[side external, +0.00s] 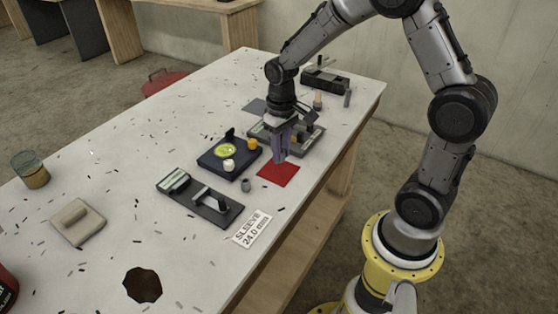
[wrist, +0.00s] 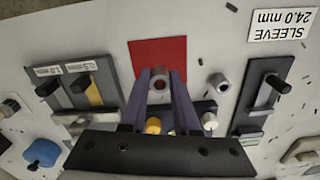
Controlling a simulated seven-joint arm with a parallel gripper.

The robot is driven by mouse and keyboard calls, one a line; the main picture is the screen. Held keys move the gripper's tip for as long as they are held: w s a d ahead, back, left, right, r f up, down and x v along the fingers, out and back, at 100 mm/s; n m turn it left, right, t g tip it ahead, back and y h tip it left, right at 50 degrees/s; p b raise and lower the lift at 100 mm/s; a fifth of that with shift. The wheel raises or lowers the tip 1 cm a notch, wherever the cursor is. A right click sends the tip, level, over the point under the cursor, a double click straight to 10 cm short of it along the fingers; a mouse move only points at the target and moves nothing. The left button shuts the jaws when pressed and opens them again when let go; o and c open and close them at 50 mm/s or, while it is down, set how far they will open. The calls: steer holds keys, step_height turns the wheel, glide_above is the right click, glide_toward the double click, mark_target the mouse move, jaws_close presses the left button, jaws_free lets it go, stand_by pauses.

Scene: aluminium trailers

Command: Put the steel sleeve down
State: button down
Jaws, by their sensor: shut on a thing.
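My gripper (side external: 280,159) points down over the red square (side external: 283,177) on the white bench. In the wrist view, its two purple fingers (wrist: 158,78) are shut on a grey steel sleeve (wrist: 160,88), a ring with red showing through its bore. The red square (wrist: 158,50) lies beneath it. In the side view the fingers hide the held sleeve, and I cannot tell whether it touches the square. A second grey sleeve-like cylinder (wrist: 218,82) stands apart on the bench, also visible in the side view (side external: 245,185).
A dark dial fixture (side external: 215,162) with yellow and white knobs stands left of my gripper. A slotted black plate (side external: 218,212) and a "SLEEVE 24.0 mm" label (side external: 252,229) lie nearer. A plate with size tags (wrist: 88,100) is close by. A dark hole-like patch (side external: 142,285) marks the front.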

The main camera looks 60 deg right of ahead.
steer(key=shift+w+f, duration=0.2)
steer(key=shift+f, duration=0.05)
steer(key=shift+w+d+f, duration=0.1)
steer(key=shift+w+f, duration=0.1)
steer(key=shift+f, duration=1.5)
steer(key=shift+f, duration=0.1)
steer(key=c, duration=0.7)
jaws_free()
steer(key=shift+f, duration=0.1)
steer(key=shift+o, duration=0.2)
